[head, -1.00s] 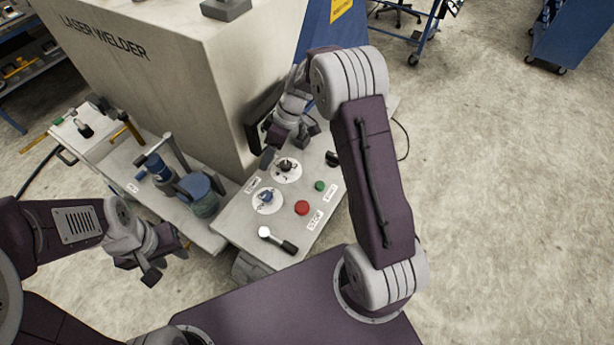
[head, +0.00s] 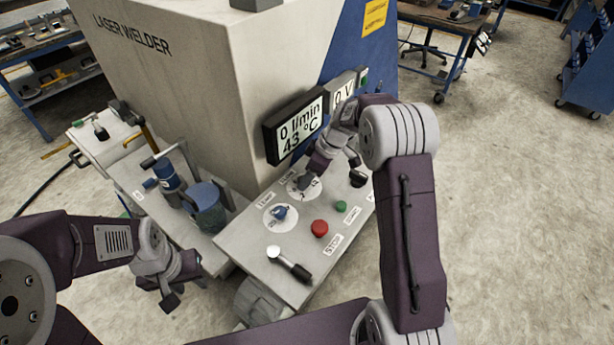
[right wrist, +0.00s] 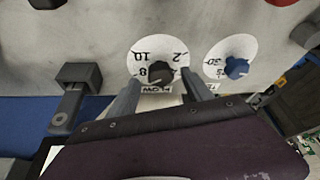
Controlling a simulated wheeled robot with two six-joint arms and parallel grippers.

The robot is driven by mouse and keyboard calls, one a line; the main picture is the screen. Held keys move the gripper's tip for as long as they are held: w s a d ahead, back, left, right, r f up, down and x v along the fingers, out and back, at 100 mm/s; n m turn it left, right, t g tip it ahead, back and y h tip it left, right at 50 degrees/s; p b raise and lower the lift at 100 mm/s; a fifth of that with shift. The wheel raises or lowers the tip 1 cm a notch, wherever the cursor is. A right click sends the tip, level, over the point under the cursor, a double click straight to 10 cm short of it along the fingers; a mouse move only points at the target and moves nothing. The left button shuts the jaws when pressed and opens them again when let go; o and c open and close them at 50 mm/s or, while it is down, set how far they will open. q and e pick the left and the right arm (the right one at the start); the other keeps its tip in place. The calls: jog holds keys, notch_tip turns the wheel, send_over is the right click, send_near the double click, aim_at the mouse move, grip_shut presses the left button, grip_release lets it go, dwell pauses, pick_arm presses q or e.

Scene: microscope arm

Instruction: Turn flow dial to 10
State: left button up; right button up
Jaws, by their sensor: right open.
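The flow dial is a black knob (right wrist: 160,73) on a round white scale (right wrist: 145,58) with 10, 8 and 2 legible; its label appears upside down in the right wrist view. Its pointer setting cannot be read clearly. My right gripper (right wrist: 161,82) is open, with one finger on each side of the knob; contact cannot be told. In the head view the right gripper (head: 311,176) hides much of the dial's scale (head: 296,193). The display (head: 296,127) reads 0 l/min and 43 °C. My left gripper (head: 182,288) is open and empty, left of the panel.
A blue knob (head: 279,212) on its own scale is beside the flow dial. A red button (head: 319,228), a green button (head: 341,206), a lever (head: 290,264) and a black switch (head: 357,178) are also on the panel. The laser welder housing (head: 190,80) rises behind.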

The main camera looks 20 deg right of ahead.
jog(key=shift+w+a+f, duration=0.15)
jog(key=shift+a+f, duration=0.05)
jog(key=shift+f, duration=0.4)
grip_shut()
